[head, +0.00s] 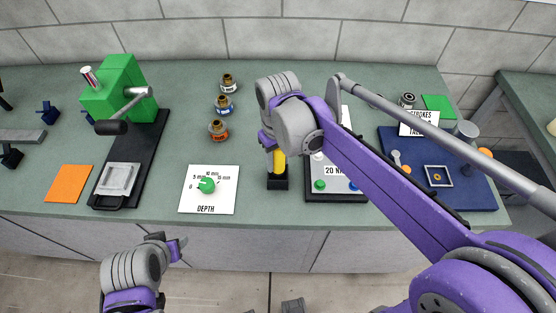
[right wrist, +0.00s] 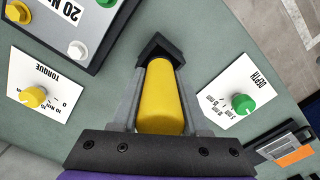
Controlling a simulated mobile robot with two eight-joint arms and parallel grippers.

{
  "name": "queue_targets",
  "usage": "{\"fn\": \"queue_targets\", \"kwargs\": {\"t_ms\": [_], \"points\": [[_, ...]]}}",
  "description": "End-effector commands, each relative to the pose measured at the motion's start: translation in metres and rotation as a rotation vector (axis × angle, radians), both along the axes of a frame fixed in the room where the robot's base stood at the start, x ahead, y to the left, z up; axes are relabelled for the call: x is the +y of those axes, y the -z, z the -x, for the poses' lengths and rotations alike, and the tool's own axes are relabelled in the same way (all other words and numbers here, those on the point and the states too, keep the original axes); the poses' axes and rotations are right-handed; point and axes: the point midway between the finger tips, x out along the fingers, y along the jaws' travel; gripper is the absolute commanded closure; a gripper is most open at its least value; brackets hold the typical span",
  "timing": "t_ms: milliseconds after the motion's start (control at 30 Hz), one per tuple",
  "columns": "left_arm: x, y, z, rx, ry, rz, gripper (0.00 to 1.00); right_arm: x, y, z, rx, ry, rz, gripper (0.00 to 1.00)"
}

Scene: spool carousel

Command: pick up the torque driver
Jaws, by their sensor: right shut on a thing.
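The torque driver is the yellow-handled tool (head: 280,162), standing in a black holder (head: 277,183) near the front edge of the counter. In the right wrist view the yellow handle (right wrist: 160,95) lies between both fingers, with the black holder (right wrist: 162,46) just beyond it. My right gripper (head: 276,148) is shut on the handle; its fingers are mostly hidden in the head view. The driver's lower end is hidden. My left gripper (head: 178,249) is in front of the counter, away from the driver; its jaw state is unclear.
A DEPTH card (head: 222,209) with a green knob lies left of the driver. A dark 20 NM panel (head: 316,195) is close on the right. A green press (head: 120,90), small jars (head: 218,131) and a blue tray (head: 475,195) also stand on the counter.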

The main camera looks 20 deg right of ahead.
Motion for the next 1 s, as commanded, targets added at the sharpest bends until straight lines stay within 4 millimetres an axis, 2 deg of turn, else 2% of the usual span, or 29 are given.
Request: {"fn": "queue_targets", "kwargs": {"t_ms": [167,700,1000], "points": [[0.000,-0.001,0.000,-0.001,0.000,0.000,0.50,0.000,-0.012,0.000,0.000,0.000,0.000,1.00],[0.000,-0.007,-0.003,-0.005,0.000,0.000,0.50,0.000,-0.089,0.000,0.000,0.000,0.000,1.00],[0.000,-0.007,-0.003,-0.005,0.000,0.000,0.50,0.000,-0.100,0.000,0.000,0.000,0.000,1.00]]}}
